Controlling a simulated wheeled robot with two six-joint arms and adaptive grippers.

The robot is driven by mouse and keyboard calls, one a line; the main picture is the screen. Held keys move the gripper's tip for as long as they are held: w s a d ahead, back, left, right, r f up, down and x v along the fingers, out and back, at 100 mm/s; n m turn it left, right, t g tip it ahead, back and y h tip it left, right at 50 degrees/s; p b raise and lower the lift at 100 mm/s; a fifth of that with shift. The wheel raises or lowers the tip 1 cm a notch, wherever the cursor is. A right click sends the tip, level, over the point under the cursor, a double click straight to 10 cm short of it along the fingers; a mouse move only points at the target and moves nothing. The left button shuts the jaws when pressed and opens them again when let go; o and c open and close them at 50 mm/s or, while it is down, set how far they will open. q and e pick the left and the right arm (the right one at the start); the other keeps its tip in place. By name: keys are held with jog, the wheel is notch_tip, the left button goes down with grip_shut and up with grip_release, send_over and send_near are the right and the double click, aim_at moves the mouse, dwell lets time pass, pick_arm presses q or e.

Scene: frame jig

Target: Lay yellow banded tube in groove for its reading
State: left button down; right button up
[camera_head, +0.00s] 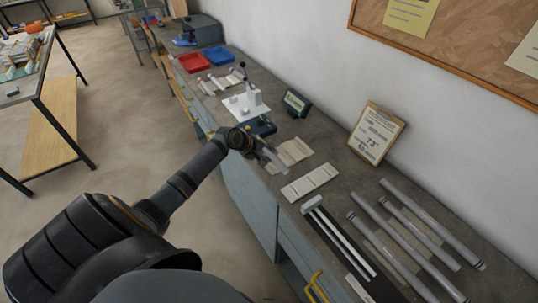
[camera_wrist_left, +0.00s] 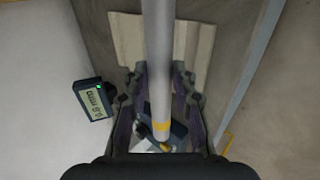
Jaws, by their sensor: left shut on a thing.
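My left gripper (camera_head: 268,152) is over the counter, and in the left wrist view (camera_wrist_left: 160,110) its fingers are shut on a grey tube (camera_wrist_left: 160,55) with a yellow band (camera_wrist_left: 161,126). The tube runs lengthwise between the fingers, its band near the lower end in that view. A beige grooved block (camera_head: 293,151) lies beside and below the gripper; it also shows behind the tube in the wrist view (camera_wrist_left: 130,38). I cannot tell whether the tube touches it. A small digital display (camera_head: 297,102) stands behind, also in the wrist view (camera_wrist_left: 93,100). My right gripper is out of view.
A pale grooved block (camera_head: 310,182) lies nearer. Several grey tubes (camera_head: 405,235) and a white-headed gauge (camera_head: 338,235) lie in front. A clipboard (camera_head: 377,133) leans on the wall. A white press-like stand (camera_head: 246,103), red tray (camera_head: 194,62) and blue tray (camera_head: 219,55) are farther back.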

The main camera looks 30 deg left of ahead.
aim_at(269, 166)
pick_arm(q)
notch_tip(269, 166, down, 3)
jog(key=shift+a+r+b, duration=0.15)
jog(key=shift+b, duration=0.75)
jog(key=shift+f, duration=0.55)
jog(key=shift+s+f, duration=0.2)
jog(key=shift+f, duration=0.1)
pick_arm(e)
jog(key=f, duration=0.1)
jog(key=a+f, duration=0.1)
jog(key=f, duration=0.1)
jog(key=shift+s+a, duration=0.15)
pick_arm(q)
jog(key=shift+s, duration=0.1)
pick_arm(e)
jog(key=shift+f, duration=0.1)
pick_arm(q)
jog(key=c, duration=1.4)
grip_release()
jog(key=shift+f, duration=0.1)
jog(key=o, duration=0.4)
jog(key=shift+w, duration=0.25)
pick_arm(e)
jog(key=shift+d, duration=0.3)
